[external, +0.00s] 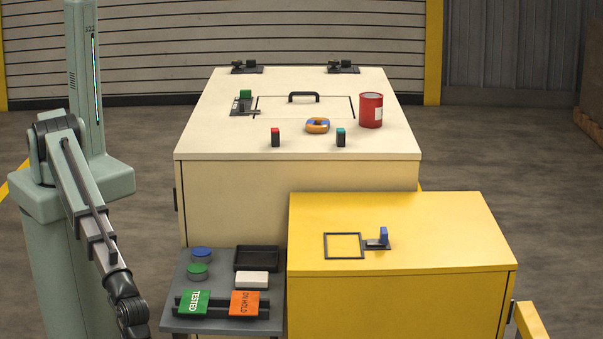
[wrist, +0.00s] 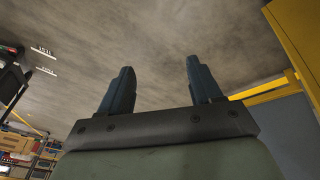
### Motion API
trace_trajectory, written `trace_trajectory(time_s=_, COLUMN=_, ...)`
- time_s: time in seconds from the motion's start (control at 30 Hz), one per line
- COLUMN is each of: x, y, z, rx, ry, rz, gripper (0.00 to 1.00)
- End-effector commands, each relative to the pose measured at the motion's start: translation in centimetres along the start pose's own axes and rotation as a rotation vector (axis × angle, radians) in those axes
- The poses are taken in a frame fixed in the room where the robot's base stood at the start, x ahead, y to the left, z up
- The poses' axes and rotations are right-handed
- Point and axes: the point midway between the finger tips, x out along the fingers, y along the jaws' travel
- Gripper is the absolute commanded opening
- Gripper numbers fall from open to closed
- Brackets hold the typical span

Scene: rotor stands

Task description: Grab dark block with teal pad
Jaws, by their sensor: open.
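The dark block with a teal pad (external: 340,138) stands upright on the cream cabinet top (external: 220,143), near its front edge and right of the middle. A similar dark block with a red pad (external: 275,138) stands to its left. My gripper (wrist: 158,85) is open and empty in the wrist view, with its two fingers apart over bare floor. In the external view my arm hangs at the lower left, far from the block, and the gripper end is cut off or out of frame. The wrist view does not show the block.
An orange and blue ring (external: 317,125) and a red can (external: 371,110) sit close behind the teal-pad block. A yellow cabinet (external: 450,230) stands in front on the right. A grey side table (external: 225,258) with discs, a tray and TESTED and ON HOLD cards lies near my arm.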

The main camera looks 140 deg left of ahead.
Motion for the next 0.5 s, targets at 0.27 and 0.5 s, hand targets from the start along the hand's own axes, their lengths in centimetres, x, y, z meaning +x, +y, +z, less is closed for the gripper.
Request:
trace_trajectory(time_s=0.27, x=-6.6, y=-4.2, z=-10.4, rx=-0.109, ry=0.080, rz=0.015, gripper=0.64)
trace_trajectory(time_s=0.5, x=-13.6, y=-8.9, z=-17.9, rx=-0.194, ry=0.145, rz=0.024, gripper=0.64)
